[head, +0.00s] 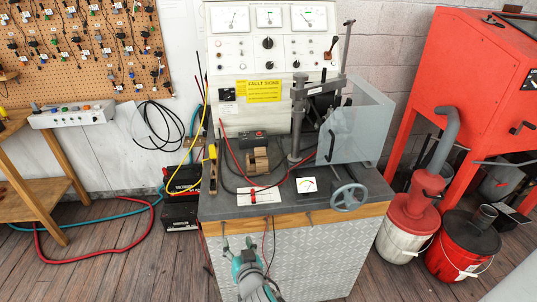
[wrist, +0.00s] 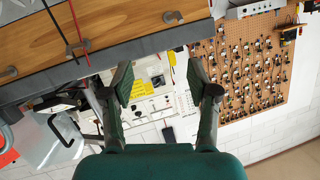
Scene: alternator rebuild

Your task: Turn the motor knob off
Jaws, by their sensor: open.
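The test bench's upright white control panel (head: 245,55) stands at the back of the bench, with dials, small buttons and several black knobs. I cannot read which one is the motor knob. My gripper (wrist: 163,82) is open and empty in the wrist view, with the panel (wrist: 145,113) beyond its fingers. In the head view my gripper is low in front of the bench, apart from the panel.
A pegboard (head: 90,50) hangs at left. A red cabinet (head: 465,75) and buckets stand at right.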

